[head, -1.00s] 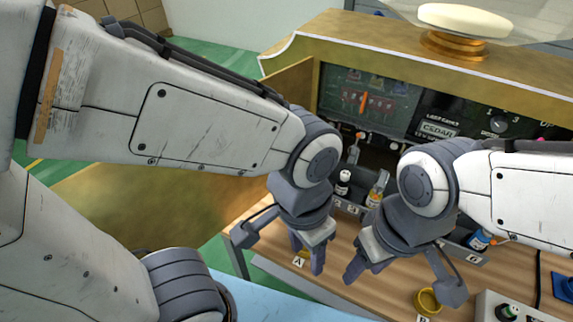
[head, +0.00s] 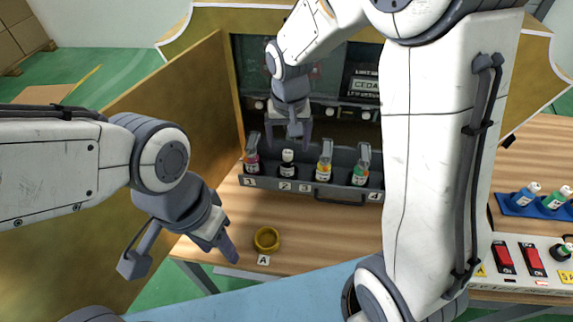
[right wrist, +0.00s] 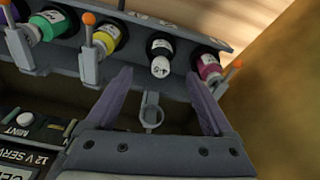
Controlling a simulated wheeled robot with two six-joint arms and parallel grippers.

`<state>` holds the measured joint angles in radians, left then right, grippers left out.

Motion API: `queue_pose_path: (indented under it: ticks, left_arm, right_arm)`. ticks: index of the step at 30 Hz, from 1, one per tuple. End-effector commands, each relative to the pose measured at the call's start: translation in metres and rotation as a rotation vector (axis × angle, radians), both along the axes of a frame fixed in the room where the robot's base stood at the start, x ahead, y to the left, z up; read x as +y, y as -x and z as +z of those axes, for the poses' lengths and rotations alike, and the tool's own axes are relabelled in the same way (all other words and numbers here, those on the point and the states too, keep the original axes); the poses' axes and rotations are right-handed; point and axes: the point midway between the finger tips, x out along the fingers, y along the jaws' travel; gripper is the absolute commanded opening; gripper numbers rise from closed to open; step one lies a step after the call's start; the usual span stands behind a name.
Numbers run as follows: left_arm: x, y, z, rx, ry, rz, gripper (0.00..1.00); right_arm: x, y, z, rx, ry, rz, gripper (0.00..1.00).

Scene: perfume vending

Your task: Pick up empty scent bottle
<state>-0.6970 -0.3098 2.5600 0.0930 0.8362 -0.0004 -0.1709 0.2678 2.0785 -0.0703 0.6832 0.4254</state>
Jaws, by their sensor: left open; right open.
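Several scent bottles stand in a grey numbered rack (head: 230,180) in the head view. A dark bottle (head: 287,168) with a white top is in slot 2; it also shows in the right wrist view (right wrist: 160,48). I cannot tell from its look whether it is empty. My right gripper (head: 287,142) is open and empty just above and behind it. In the right wrist view the open fingers (right wrist: 158,80) point toward the dark bottle, which lies between their lines, apart from both. My left gripper (head: 182,258) is open and empty over the table's left front edge.
Magenta (head: 252,160), yellow (head: 324,170) and green (head: 360,174) bottles flank slot 2, with levers close by. A yellow ring (head: 266,239) marked A lies on the table. Blue tray (head: 515,209) with bottles and a red-switch panel (head: 518,262) are at right.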

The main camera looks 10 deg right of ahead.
Motion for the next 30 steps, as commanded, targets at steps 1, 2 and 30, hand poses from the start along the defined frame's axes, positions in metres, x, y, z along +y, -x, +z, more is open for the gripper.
queue_pose_path:
  ticks: [1,2,30]
  left_arm:
    - [0.0,0.0,-0.001,0.0,0.0,0.0,0.5]
    - [0.0,0.0,-0.001,0.0,0.0,0.0,0.5]
    - [0.0,0.0,-0.002,0.0,0.0,0.0,0.5]
  right_arm:
    - [0.0,0.0,-0.009,0.005,0.001,0.001,0.86]
    - [-0.001,0.0,-0.014,0.004,0.0,0.001,0.86]
    - [-0.002,-0.012,-0.079,0.001,-0.001,0.002,0.56]
